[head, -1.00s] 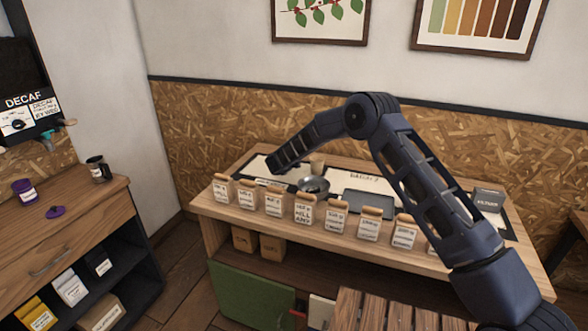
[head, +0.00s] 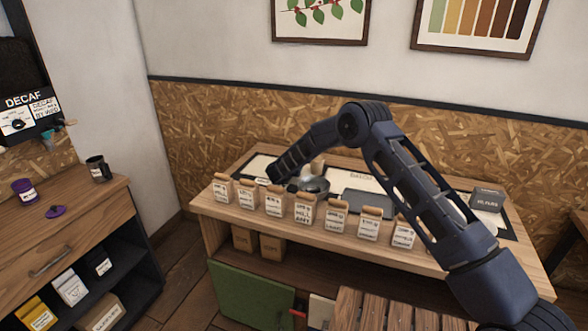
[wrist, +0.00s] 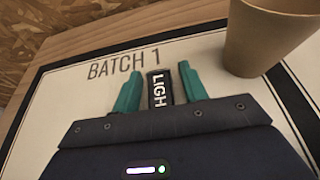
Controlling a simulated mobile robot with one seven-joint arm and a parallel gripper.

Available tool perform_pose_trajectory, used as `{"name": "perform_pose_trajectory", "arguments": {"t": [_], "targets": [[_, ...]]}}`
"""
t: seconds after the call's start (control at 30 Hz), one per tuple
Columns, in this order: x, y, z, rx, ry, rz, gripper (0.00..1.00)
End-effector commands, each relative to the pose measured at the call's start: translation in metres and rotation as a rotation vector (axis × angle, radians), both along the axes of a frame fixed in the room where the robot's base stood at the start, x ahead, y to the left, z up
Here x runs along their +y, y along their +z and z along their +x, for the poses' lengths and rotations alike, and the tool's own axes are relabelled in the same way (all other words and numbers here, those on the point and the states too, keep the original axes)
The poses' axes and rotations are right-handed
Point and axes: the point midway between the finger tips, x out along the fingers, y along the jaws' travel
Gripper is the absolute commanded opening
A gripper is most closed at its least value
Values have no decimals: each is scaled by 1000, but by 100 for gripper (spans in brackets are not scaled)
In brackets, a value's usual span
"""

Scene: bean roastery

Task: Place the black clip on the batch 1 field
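The black clip (wrist: 158,90), with white letters reading "LIGH", lies between the teal fingers of my gripper (wrist: 160,82) in the wrist view. The fingers stand on either side of it, with a thin pale gap showing, widest on the right. My gripper looks open around the clip. The clip's lower end is hidden by the gripper body. The pale batch 1 field (wrist: 75,95) is beneath them, its "BATCH 1" print just above and left of the fingers. In the head view, my arm's end covers this area and the clip cannot be made out.
A tan cup (wrist: 268,40) stands close to the right of my fingers. In the head view, a dark bowl (head: 313,186) and a grey tray (head: 368,203) lie to the right. Several labelled bags (head: 273,203) line the front edge. A dark box (head: 487,199) stands at the right.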

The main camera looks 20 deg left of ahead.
Motion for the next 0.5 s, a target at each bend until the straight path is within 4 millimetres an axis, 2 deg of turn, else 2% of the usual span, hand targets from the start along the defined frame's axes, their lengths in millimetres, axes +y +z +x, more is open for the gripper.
{"name": "perform_pose_trajectory", "arguments": {"t": [0.27, 0.37, 0.5], "targets": [[0, 3, 0, 0, 0, 1, 43], [1, 7, -8, 0, 1, 1, 43], [0, 15, -28, 0, 1, 0, 43]]}}
